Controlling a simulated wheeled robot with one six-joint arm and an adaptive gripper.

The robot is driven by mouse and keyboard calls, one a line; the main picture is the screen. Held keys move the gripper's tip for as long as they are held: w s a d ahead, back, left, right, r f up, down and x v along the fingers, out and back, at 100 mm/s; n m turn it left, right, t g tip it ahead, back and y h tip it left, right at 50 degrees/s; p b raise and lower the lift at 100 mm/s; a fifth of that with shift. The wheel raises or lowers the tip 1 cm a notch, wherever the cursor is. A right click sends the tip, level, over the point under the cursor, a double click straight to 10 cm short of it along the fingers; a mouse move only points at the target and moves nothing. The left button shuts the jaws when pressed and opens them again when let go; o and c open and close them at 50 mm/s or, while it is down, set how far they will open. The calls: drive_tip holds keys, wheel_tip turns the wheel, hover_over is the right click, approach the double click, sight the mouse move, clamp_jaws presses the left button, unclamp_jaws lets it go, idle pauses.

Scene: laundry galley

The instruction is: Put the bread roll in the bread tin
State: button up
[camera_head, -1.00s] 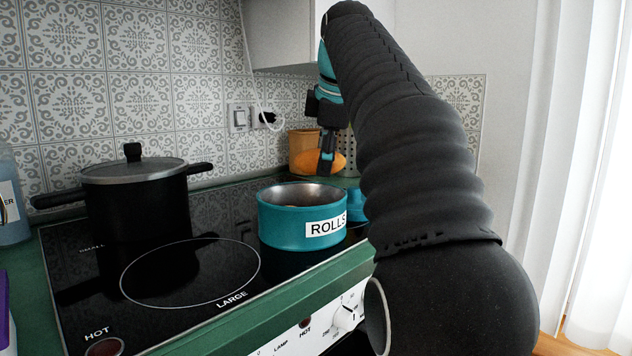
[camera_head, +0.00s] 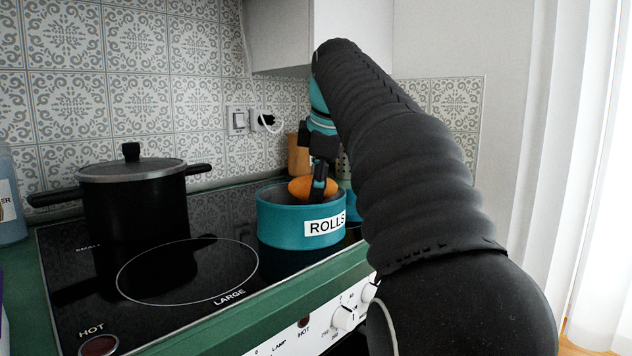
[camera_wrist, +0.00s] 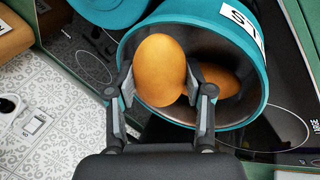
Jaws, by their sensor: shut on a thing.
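The bread roll (camera_head: 299,187) is orange-brown and rounded. My gripper (camera_head: 318,188) is shut on it, with one finger on each side in the wrist view (camera_wrist: 160,84). The bread tin (camera_head: 280,224) is a round teal pot labelled ROLLS, standing upright on the hob. The held roll is at the tin's opening; in the wrist view it covers part of the tin's rim (camera_wrist: 262,78). I cannot tell whether its underside is below the rim. A second roll (camera_wrist: 220,80) lies inside the tin.
A black lidded pot (camera_head: 135,205) stands on the hob at the left. Another teal container (camera_head: 352,206) is just behind the tin, to its right. A brown container (camera_head: 297,152) stands at the back near the wall socket. The large front ring (camera_head: 190,272) is clear.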

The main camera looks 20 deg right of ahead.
drive_tip(key=shift+f, duration=0.45)
drive_tip(key=o, duration=1.2)
drive_tip(key=shift+c, duration=0.2)
drive_tip(key=shift+r, duration=0.3)
drive_tip(key=p+v, duration=0.1)
drive_tip(key=v, duration=1.1)
drive_tip(key=shift+r+p, duration=0.3)
drive_tip(key=shift+p, duration=0.05)
drive_tip(key=shift+a, duration=0.1)
